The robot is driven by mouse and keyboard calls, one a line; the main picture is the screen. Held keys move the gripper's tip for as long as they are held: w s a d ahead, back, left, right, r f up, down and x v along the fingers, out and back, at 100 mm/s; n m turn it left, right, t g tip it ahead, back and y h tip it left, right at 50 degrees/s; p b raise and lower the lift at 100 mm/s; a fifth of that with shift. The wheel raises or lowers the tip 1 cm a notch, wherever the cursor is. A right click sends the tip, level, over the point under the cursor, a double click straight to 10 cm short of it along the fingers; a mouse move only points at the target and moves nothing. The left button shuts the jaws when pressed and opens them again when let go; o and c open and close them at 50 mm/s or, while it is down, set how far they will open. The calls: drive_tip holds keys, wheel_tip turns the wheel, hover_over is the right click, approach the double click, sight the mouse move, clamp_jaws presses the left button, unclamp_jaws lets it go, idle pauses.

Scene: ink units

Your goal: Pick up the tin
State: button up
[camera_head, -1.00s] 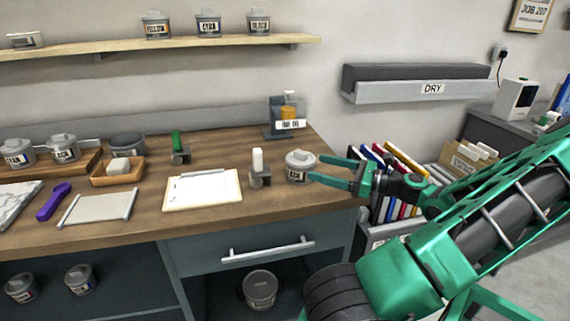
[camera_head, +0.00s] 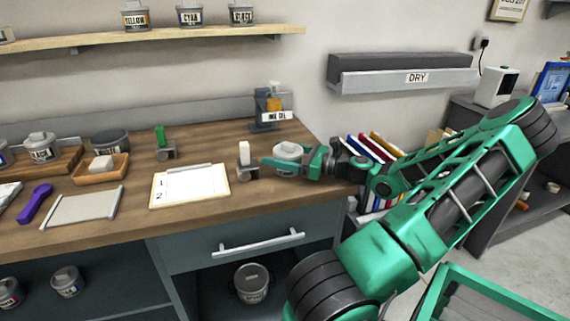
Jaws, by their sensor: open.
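A grey tin (camera_head: 287,149) with a pale lid stands upright near the right end of the wooden counter. My gripper (camera_head: 282,165) is open at the tin, reaching in from the right. One green finger passes across the tin's front and covers its lower part and label. The other finger is largely hidden, so I cannot tell whether either finger touches the tin.
A white-handled tool (camera_head: 244,155) stands just left of the tin, close to my fingertip. A clipboard (camera_head: 190,186) lies further left. An ink oil holder (camera_head: 272,110) stands behind. Other tins sit on the shelf (camera_head: 180,38), at the counter's left and below.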

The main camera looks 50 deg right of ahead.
drive_tip(key=shift+w+a, duration=0.1)
drive_tip(key=shift+w, duration=0.25)
drive_tip(key=c, duration=1)
drive_tip(key=shift+c, duration=1.1)
drive_tip(key=shift+r, duration=0.1)
